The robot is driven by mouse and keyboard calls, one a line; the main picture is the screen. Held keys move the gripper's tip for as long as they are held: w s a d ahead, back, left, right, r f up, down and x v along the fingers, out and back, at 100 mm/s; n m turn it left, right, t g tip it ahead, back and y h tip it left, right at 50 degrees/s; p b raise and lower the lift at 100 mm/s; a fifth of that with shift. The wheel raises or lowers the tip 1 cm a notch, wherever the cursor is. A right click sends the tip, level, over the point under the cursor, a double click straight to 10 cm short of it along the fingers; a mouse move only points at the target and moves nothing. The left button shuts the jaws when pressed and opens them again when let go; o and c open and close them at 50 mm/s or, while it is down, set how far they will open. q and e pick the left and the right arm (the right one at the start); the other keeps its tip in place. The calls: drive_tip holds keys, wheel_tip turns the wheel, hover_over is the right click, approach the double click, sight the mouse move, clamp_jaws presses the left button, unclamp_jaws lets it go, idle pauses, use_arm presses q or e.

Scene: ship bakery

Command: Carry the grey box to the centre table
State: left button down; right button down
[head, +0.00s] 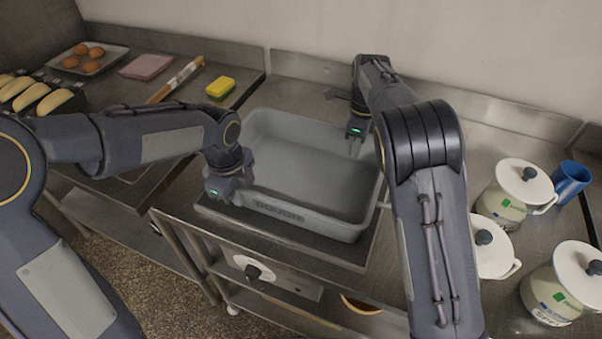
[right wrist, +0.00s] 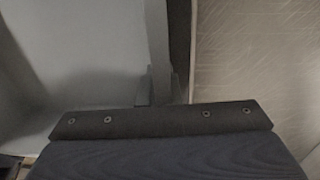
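The grey box (head: 310,216) is a wide, open, empty tub. It sits level on a dark flat top of the metal counter in the head view. Its pale wall (right wrist: 155,35) also shows in the right wrist view. My left gripper (head: 219,193) is at the box's left rim; its fingertips are too small to tell open from shut. My right gripper (head: 355,142) is at the box's right rim, partly hidden by my arm. In the right wrist view the right gripper's fingers (right wrist: 160,86) are close together with the rim between them.
White-lidded jars (head: 518,190) and a blue mug (head: 570,181) stand on the counter at the right. A yellow sponge (head: 221,87), rolling pin (head: 178,78), pink cloth (head: 146,67) and egg tray (head: 100,66) lie at the left. A wall closes the back.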

use_arm(q)
drive_tip(key=shift+r, duration=0.1)
use_arm(e)
drive_tip(key=shift+r, duration=0.1)
idle(0.3)
